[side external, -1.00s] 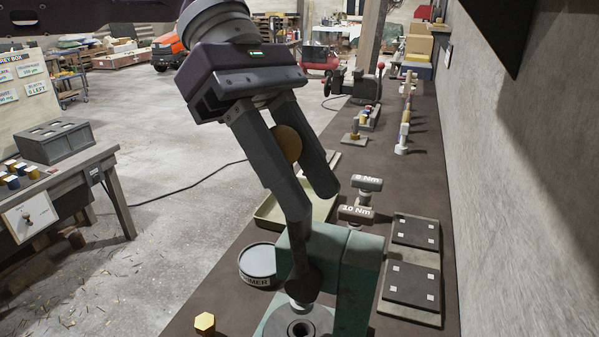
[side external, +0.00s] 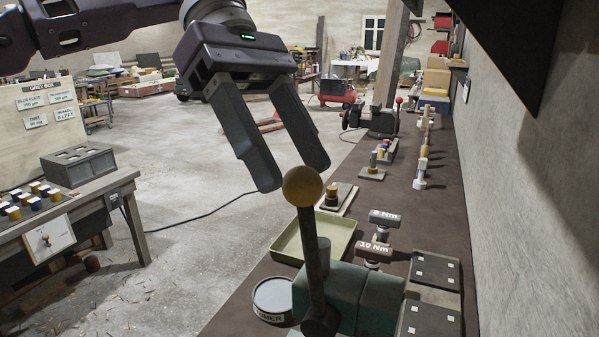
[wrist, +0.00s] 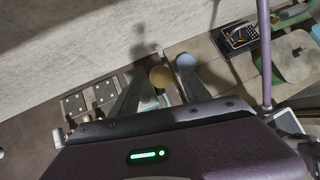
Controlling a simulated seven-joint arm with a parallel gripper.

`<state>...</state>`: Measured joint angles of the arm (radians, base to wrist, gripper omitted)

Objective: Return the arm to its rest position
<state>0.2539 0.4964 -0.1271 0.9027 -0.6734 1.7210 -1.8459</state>
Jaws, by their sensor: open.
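My gripper (side external: 292,176) is open and empty, its two grey fingers pointing down over the bench. A lever (side external: 313,255) with a yellow ball knob (side external: 303,186) stands nearly upright on a green machine body (side external: 365,300). The knob appears in front of the fingertips in the side view, and nothing covers it there. In the wrist view the yellow knob (wrist: 161,76) shows near the fingers. Whether the fingers touch it is hard to tell, but they are not closed on it.
On the bench are a shallow green tray (side external: 283,252), a round tin (side external: 272,299), two torque-marked tools (side external: 375,252) and dark square plates (side external: 435,269). A grey wall (side external: 530,190) runs along the right. A side table (side external: 75,216) stands left, with open floor between.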

